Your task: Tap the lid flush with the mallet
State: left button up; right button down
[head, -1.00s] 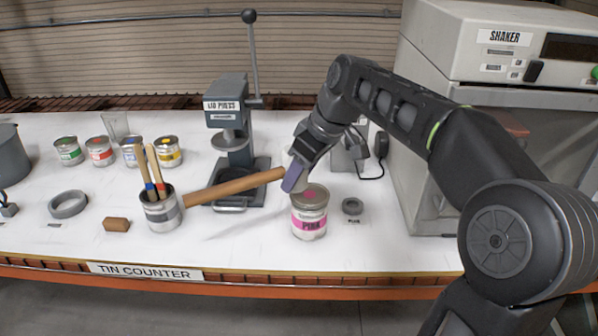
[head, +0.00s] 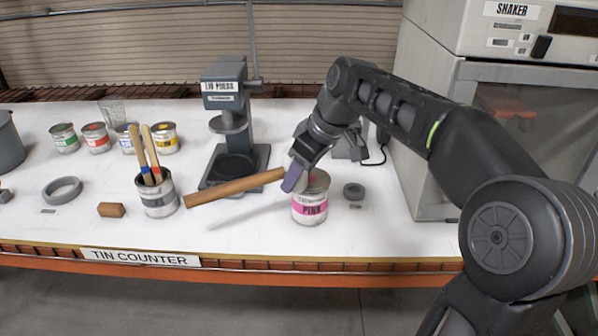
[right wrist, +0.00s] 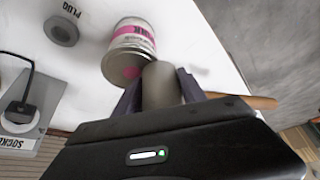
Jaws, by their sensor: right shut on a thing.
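A tin labelled PINK (head: 310,208) stands upright on the white counter, left of the shaker. Its lid (head: 318,182) is partly hidden by my right gripper (head: 293,181); I cannot tell if it sits flush. The gripper is shut on the mallet, whose wooden handle (head: 235,187) points left above the counter. In the right wrist view the grey mallet head (right wrist: 160,85) is between the fingers, close by the lid (right wrist: 128,70), which bears a pink dot. I cannot tell whether they touch. My left gripper is not in view.
A lid press (head: 230,125) stands behind the handle. A tin with brushes (head: 158,198), a brown block (head: 111,210) and a grey ring (head: 62,190) are at left. A small grey plug ring (head: 353,191) lies right of the pink tin. The shaker (head: 440,130) bounds the right.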

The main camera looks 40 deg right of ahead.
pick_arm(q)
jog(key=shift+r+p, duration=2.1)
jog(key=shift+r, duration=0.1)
pick_arm(e)
jog(key=shift+r, duration=2.7)
